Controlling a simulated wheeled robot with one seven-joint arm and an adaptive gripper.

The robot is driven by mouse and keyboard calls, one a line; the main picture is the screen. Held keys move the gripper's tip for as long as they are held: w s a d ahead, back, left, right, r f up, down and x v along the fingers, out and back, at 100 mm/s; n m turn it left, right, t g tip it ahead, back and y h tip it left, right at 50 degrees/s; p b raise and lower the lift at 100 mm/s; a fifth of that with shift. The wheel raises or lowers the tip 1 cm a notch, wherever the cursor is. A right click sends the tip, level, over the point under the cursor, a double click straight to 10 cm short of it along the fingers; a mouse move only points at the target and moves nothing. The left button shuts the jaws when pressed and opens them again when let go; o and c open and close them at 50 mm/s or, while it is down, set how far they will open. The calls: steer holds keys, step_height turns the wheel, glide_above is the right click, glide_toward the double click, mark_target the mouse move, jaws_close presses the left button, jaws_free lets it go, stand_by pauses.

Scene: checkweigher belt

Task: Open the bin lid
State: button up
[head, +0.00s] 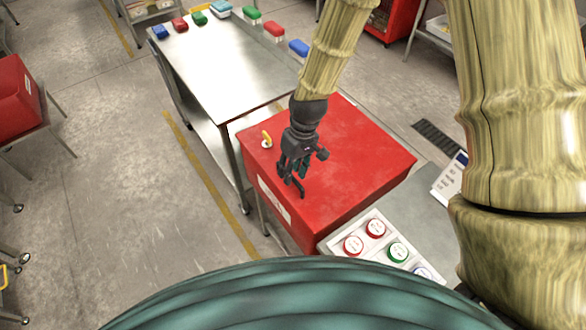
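The red bin (360,160) is a box with a flat red top, and its lid looks closed. A small yellow handle (266,137) on a pale round base stands near the lid's far left corner. A white label (272,203) is on the bin's front left side. My gripper (292,186) is dark and points down over the left part of the lid, to the right of the handle and apart from it. I see nothing held in it. Its fingers overlap in this view, so their opening and any contact with the lid are unclear.
A steel table (225,70) behind the bin carries several coloured boxes along its far edges. A white panel with round red and green buttons (398,251) is at the bin's front right. A red container (15,95) stands at far left.

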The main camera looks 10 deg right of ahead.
steer(key=shift+w+f, duration=0.45)
steer(key=shift+f, duration=0.05)
steer(key=shift+s+r, duration=0.2)
steer(key=shift+s, duration=0.15)
steer(key=shift+c, duration=0.3)
steer(key=shift+w+f, duration=0.1)
steer(key=shift+w, duration=0.1)
jaws_close()
